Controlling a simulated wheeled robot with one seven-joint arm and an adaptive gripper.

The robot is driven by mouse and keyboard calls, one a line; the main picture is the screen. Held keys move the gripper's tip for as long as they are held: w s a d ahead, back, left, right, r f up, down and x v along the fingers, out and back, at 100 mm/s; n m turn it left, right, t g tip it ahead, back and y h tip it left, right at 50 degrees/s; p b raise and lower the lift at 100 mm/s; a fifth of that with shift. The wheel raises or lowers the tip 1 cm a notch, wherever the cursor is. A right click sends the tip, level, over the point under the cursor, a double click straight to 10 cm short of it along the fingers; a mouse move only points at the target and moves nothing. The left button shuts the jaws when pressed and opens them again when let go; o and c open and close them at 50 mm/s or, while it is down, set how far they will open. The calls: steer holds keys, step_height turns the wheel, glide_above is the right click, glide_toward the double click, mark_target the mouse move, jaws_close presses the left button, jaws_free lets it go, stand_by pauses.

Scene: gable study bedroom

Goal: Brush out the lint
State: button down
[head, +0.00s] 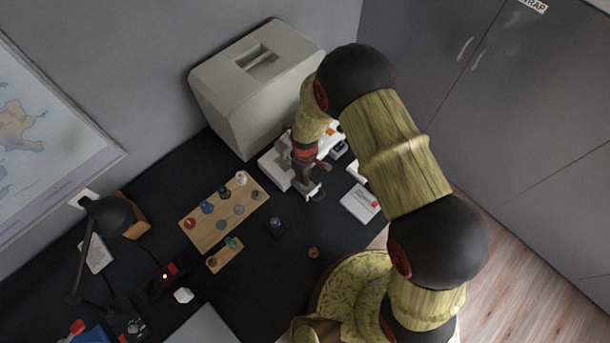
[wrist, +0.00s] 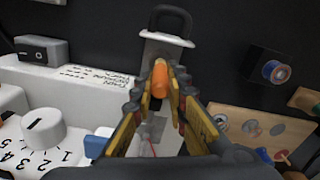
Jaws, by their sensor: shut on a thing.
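My gripper (head: 306,182) is at the white sewing machine (head: 274,172), pointing down at its edge. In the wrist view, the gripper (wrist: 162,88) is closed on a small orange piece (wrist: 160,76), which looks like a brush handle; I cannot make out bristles. Just beyond the fingertips is a pale metal plate (wrist: 166,45) with a black loop (wrist: 170,17). Whether the orange piece touches it, I cannot tell. Between the fingers, a grey part and a thin red line show lower down. Lint is not visible to me.
A wooden spool board (head: 225,213) and a lone dark spool (head: 277,226) stand left of the gripper. A large beige cover (head: 235,100) stands behind. A white card (head: 360,203) lies right.

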steer(key=shift+w+d, duration=0.25)
steer(key=shift+w, duration=0.05)
stand_by(0.5)
steer(key=shift+w+a+b, duration=0.1)
steer(key=shift+a+b, duration=0.2)
steer(key=shift+b, duration=0.05)
stand_by(0.7)
steer(key=shift+a, duration=0.25)
steer(key=shift+s+a, duration=0.1)
steer(key=shift+s, duration=0.35)
stand_by(0.5)
steer(key=shift+s, duration=0.25)
stand_by(0.6)
steer(key=shift+s+d, duration=0.1)
steer(key=shift+d, duration=0.3)
stand_by(0.4)
steer(key=shift+d+b, duration=0.3)
stand_by(0.4)
steer(key=shift+w+d, duration=0.1)
steer(key=shift+w, duration=0.3)
stand_by(0.4)
steer(key=shift+w+b, duration=0.3)
steer(key=shift+b, duration=0.05)
stand_by(0.5)
